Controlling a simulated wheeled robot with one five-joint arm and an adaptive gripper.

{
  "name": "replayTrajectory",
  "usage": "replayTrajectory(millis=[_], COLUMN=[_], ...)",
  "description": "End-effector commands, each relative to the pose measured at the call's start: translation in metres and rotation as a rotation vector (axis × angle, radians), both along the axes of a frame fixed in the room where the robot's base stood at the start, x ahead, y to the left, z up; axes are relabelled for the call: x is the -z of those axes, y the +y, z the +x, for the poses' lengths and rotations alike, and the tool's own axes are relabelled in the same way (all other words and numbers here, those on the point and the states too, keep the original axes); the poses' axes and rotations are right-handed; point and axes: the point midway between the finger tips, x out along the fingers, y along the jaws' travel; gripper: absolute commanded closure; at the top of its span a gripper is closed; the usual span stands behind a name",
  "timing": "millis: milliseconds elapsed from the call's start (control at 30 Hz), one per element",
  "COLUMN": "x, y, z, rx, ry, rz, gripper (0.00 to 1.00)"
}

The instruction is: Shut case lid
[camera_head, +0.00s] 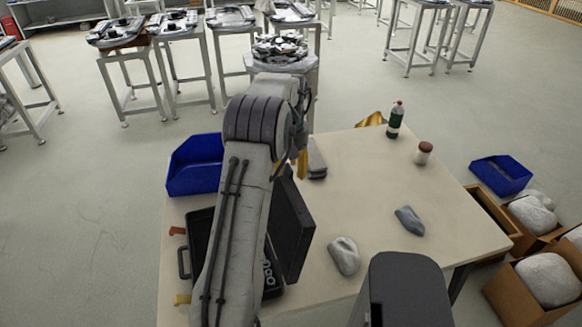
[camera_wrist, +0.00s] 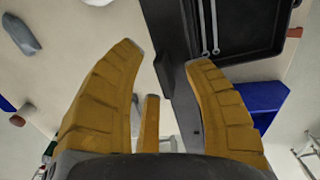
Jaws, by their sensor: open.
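A black case stands open on the table. In the head view its base (camera_head: 199,228) is partly hidden behind my arm, and its lid (camera_head: 292,232) stands raised on the right side. In the wrist view the lid (camera_wrist: 165,30) shows as a dark strip, with the tray (camera_wrist: 253,32) holding wrenches beside it. My gripper (camera_wrist: 168,58) is open with yellow fingers spread. The lid's edge appears between and behind the fingertips; I cannot tell whether they touch. In the head view only a little yellow of my gripper (camera_head: 302,164) shows past the arm.
A blue bin (camera_head: 195,165) stands behind the case. A grey block (camera_head: 317,160), two grey stones (camera_head: 344,256) (camera_head: 410,220), a green bottle (camera_head: 395,120) and a brown jar (camera_head: 423,153) are on the table (camera_head: 365,195). Its middle is mostly clear.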

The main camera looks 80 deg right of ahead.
Motion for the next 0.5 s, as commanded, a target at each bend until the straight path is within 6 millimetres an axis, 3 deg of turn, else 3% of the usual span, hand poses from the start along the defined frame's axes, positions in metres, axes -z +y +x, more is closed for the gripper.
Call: replayTrajectory(millis=[300,500], x=[0.0010,0.0008], y=[0.0002,0.0001], z=[0.0000,0.0000], rx=[0.000,0.000], ry=[0.000,0.000], rz=[0.000,0.000], gripper=[0.54,0.72])
